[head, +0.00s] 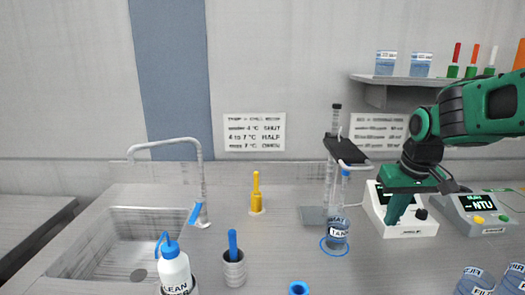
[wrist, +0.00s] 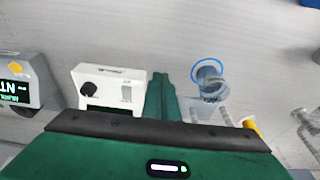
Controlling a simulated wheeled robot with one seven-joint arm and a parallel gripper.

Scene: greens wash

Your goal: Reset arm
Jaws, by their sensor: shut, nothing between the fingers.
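My green gripper (head: 393,222) hangs at the right of the head view, fingers pointing down in front of a white device (head: 411,230) with a black knob. Its fingers are shut together with nothing between them. In the wrist view the closed green fingers (wrist: 161,85) show between the white device (wrist: 108,73) and a clear cup in a blue ring (wrist: 208,72). The arm reaches in from the right edge. Whether the fingertips touch the device is hard to tell.
A grey meter reading NTU (head: 485,213) stands right of the white device. Left of my gripper are the cup marked TANK (head: 339,232) and a stand with a black arm (head: 346,150). A shelf (head: 437,79) holds bottles above. A sink (head: 115,245) is far left.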

